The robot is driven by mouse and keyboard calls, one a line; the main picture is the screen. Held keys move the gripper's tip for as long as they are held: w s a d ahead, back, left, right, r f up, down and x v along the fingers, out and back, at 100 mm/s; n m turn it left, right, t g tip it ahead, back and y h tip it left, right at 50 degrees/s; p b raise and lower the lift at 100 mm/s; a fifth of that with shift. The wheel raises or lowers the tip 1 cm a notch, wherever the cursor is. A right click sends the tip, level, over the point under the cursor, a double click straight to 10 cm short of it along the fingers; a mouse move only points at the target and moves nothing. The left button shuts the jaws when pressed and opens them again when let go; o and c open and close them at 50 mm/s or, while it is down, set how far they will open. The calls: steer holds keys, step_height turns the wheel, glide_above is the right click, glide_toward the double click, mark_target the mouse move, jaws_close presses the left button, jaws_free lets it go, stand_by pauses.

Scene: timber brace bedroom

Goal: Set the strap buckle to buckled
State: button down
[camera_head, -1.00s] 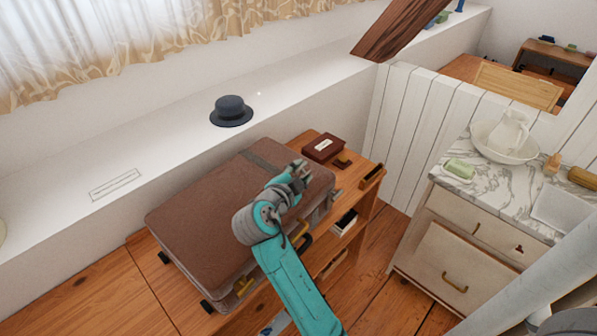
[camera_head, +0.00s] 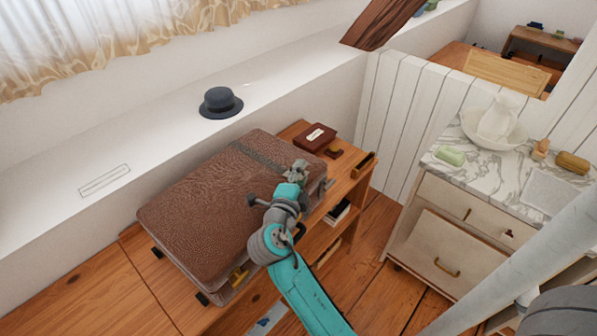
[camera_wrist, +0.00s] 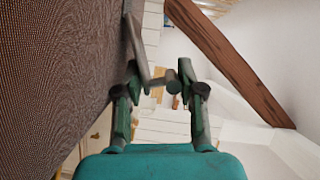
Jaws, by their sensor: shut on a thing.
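A brown suitcase (camera_head: 195,205) lies closed on the wooden bench. A dark strap (camera_head: 258,154) crosses its lid near the right end. My gripper (camera_head: 297,170) is at the suitcase's right front edge, by the strap's front end. In the wrist view my gripper (camera_wrist: 163,82) is shut on a thin grey piece (camera_wrist: 138,45), which looks like the strap's end beside the suitcase's side (camera_wrist: 60,70). The buckle itself is hidden or too small to make out, so I cannot tell how it is set.
A dark red box (camera_head: 315,137) stands on the bench (camera_head: 290,132) behind the suitcase's right end. A dark hat (camera_head: 220,102) sits on the white ledge. A marble-topped cabinet (camera_head: 470,160) stands to the right, with open floor between.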

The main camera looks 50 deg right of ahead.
steer(key=shift+r, duration=0.1)
steer(key=c, duration=0.7)
jaws_free()
steer(key=shift+c, duration=0.2)
